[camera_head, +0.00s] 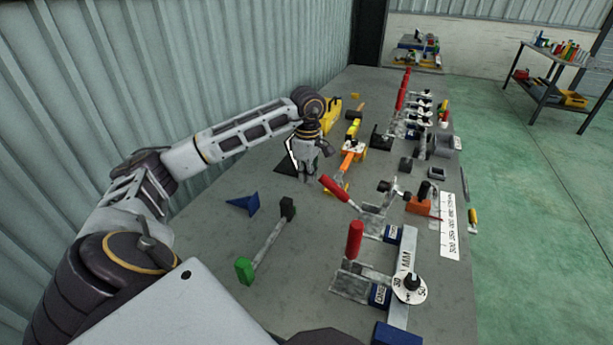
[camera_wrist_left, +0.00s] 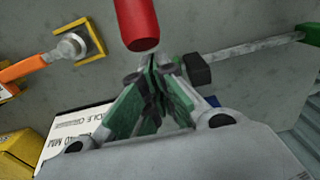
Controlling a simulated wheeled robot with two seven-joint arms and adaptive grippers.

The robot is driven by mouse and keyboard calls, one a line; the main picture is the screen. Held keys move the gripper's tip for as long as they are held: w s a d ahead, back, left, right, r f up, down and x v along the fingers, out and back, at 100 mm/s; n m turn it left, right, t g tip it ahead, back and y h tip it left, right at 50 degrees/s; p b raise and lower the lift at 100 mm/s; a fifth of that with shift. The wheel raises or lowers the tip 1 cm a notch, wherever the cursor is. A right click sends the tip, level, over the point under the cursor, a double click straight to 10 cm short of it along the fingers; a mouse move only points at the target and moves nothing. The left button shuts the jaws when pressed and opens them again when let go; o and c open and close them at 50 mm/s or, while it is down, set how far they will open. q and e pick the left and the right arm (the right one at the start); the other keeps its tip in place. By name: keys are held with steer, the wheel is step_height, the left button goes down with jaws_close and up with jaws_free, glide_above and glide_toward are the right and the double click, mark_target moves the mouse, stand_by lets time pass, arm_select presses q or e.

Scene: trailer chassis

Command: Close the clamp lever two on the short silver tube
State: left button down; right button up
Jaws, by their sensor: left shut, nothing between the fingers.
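Two clamps with red lever handles sit at the near right of the bench by a short silver tube (camera_head: 404,258). The nearer red lever (camera_head: 354,240) stands upright. The farther red lever (camera_head: 335,187) leans up and left toward my gripper. I cannot tell which is lever two. My left gripper (camera_head: 303,177) is shut and empty, just left of the farther lever's tip. In the left wrist view a red handle (camera_wrist_left: 137,24) lies just beyond the shut fingertips (camera_wrist_left: 158,65); contact is not clear. My right gripper is not in view.
A bar with a green end (camera_head: 244,269) and a blue wedge (camera_head: 243,204) lie left of the clamps. A round dial (camera_head: 409,288) sits on the tube. More red-levered clamps (camera_head: 402,90) stand farther back. A corrugated wall (camera_head: 210,60) borders the bench's left.

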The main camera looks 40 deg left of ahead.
mark_target(322, 176)
arm_select(q)
steer(key=shift+w+d+p, duration=0.15)
steer(key=shift+d+p, duration=0.3)
steer(key=shift+d, duration=0.45)
steer(key=shift+w+d+r+p, duration=0.25)
steer(key=shift+d+r+p, duration=0.35)
steer(key=shift+r+p, duration=0.1)
steer(key=shift+w+d+r+p, duration=0.2)
steer(key=shift+d+r+p, duration=0.35)
steer(key=shift+r+p, duration=0.1)
steer(key=shift+r, duration=0.1)
